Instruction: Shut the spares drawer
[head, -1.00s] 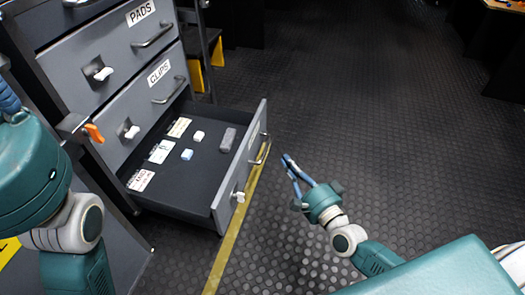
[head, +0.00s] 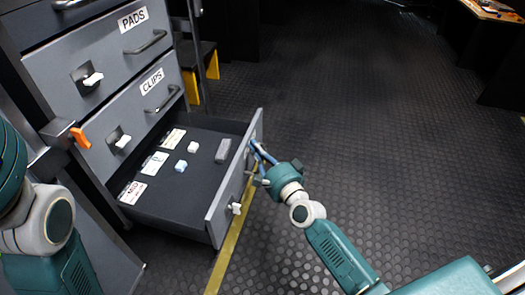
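The open bottom drawer (head: 213,205) sticks out of the grey cabinet, its front panel facing right. Its label is out of sight, so I cannot read whether it says spares. Inside lie several cards and small blocks. My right gripper (head: 258,152) is at the outer face of the drawer front, near its far end where the handle is. Its blue fingers overlap the handle area; I cannot tell whether they hold it. My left arm shows at the left edge, but its gripper is outside the view.
Closed drawers labelled PADS (head: 133,19) and CLIPS (head: 152,82) are above, with handles and white latches. An orange catch (head: 80,138) sits on the cabinet's left post. A yellow floor stripe (head: 226,255) runs under the drawer front. The dark floor to the right is clear.

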